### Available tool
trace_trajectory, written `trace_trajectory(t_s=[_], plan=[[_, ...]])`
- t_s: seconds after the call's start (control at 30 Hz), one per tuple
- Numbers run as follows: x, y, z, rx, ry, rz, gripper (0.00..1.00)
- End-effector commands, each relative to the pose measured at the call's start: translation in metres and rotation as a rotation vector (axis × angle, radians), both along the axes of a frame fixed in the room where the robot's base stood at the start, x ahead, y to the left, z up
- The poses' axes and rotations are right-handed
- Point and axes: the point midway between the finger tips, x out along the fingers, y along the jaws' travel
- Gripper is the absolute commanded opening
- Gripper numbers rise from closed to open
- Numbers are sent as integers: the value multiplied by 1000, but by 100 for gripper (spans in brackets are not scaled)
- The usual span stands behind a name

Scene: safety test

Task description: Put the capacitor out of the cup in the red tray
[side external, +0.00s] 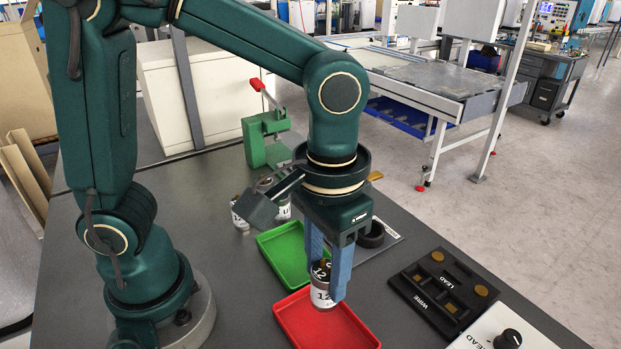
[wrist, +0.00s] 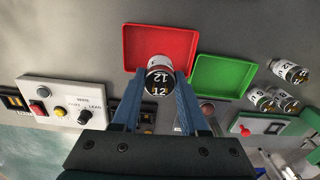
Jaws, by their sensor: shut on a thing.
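My gripper (side external: 324,280) has its two blue fingers shut on a silver capacitor (side external: 322,296) with a dark top and the number 12. The capacitor is upright over the red tray (side external: 355,330); I cannot tell whether its base touches the tray floor. In the wrist view the capacitor (wrist: 158,82) sits between the fingertips, overlapping the edge of the red tray (wrist: 135,50). The rest of the red tray looks empty. A dark round cup (side external: 372,235) stands behind my gripper, partly hidden by it.
An empty green tray (side external: 285,262) lies beside the red one. Three similar capacitors, one here (wrist: 288,72), stand beyond it. A green clamp with a red handle (side external: 265,135) is at the back. A black fixture (side external: 443,290) and a white control box (side external: 500,335) lie on the right.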

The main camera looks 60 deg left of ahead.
Motion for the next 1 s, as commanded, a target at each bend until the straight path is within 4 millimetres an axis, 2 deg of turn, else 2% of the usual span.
trace_trajectory(t_s=[0.17, 0.63, 1.0], plan=[[-1, -2, -7, 0, -1, -10, 0], [-1, -2, -46, 0, 0, -9, 0], [0, -2, -54, -1, -3, -9, 0]])
